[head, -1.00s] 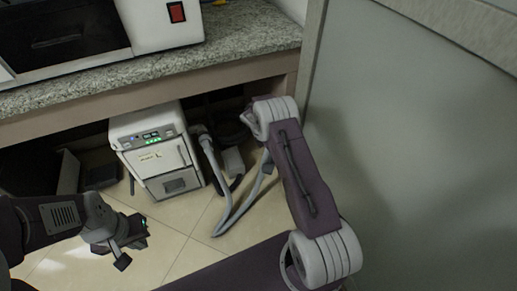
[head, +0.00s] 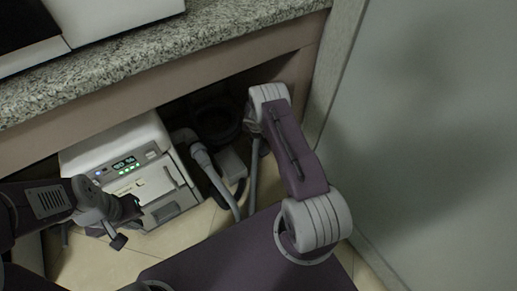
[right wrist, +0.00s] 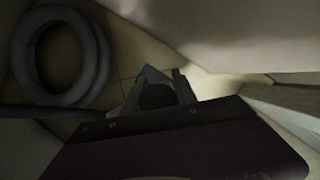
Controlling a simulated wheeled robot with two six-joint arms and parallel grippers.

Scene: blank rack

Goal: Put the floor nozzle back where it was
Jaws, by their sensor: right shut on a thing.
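In the head view the nozzle and right gripper are hidden behind my right arm, which reaches under the counter. My left gripper (head: 124,224) is open and empty at the lower left, in front of the white machine (head: 132,172).
A granite counter (head: 150,70) overhangs the white machine and grey hose (head: 215,180). A coiled grey hose (right wrist: 25,60) lies on the floor at the left of the right wrist view. A pale panel (head: 430,150) bounds the right side.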

